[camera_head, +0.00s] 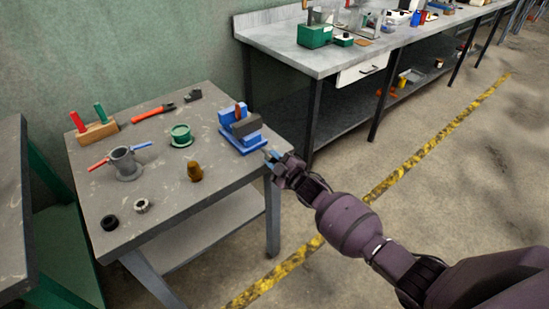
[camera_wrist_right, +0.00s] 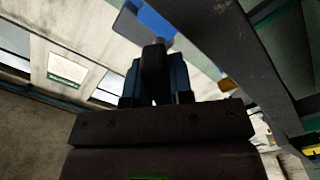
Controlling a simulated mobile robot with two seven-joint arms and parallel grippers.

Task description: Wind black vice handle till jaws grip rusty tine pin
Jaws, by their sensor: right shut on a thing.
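The blue vice (camera_head: 240,140) stands at the right corner of the small table, with a dark grey block (camera_head: 245,125) on it. The rusty pin (camera_head: 238,113) stands upright at its jaws, small and partly hidden; I cannot tell whether the jaws touch it. My right gripper (camera_head: 271,157) is at the table's right edge, just in front of the vice. In the right wrist view its blue fingers (camera_wrist_right: 181,78) are shut on the black handle (camera_wrist_right: 154,66), with blue of the vice (camera_wrist_right: 154,18) behind. The handle is hard to make out in the head view. My left gripper is out of view.
The small table (camera_head: 225,174) also holds a green round piece (camera_head: 180,135), a brown piece (camera_head: 195,172), a grey cup (camera_head: 125,164), a wooden block (camera_head: 98,132) with colored handles, and black and grey rings. A long workbench (camera_head: 290,45) stands behind. The floor at right is open.

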